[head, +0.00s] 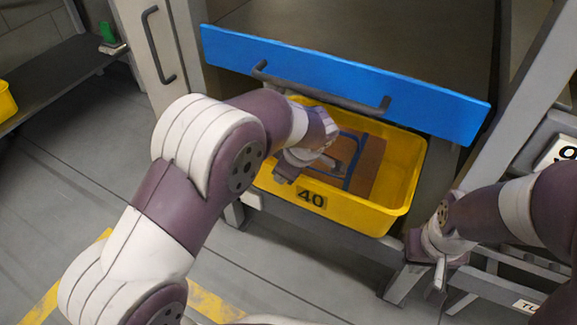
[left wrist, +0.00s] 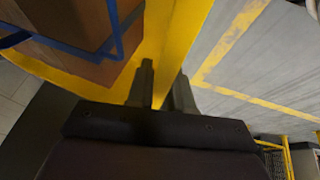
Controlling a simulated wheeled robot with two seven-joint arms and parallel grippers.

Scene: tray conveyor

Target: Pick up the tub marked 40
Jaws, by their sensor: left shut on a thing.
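The yellow tub (head: 386,213) marked 40 on its front wall stands on a grey frame under a blue panel. A brown box (head: 368,165) with a blue strap or frame lies inside it. My left gripper (head: 283,178) is at the tub's front rim, left of the label. In the left wrist view, my left gripper's fingers (left wrist: 162,88) are shut on the yellow wall (left wrist: 172,45), one on each side. The brown box (left wrist: 75,40) shows beside them. My right gripper (head: 440,275) hangs down at the right, apart from the tub, with its finger gap unclear.
The blue panel (head: 335,78) with a dark handle (head: 320,92) overhangs the tub's back. Grey posts flank the tub. A shelf at the left holds part of another yellow container (head: 6,102) and a green item (head: 107,32). The floor at the front left is open, with yellow lines.

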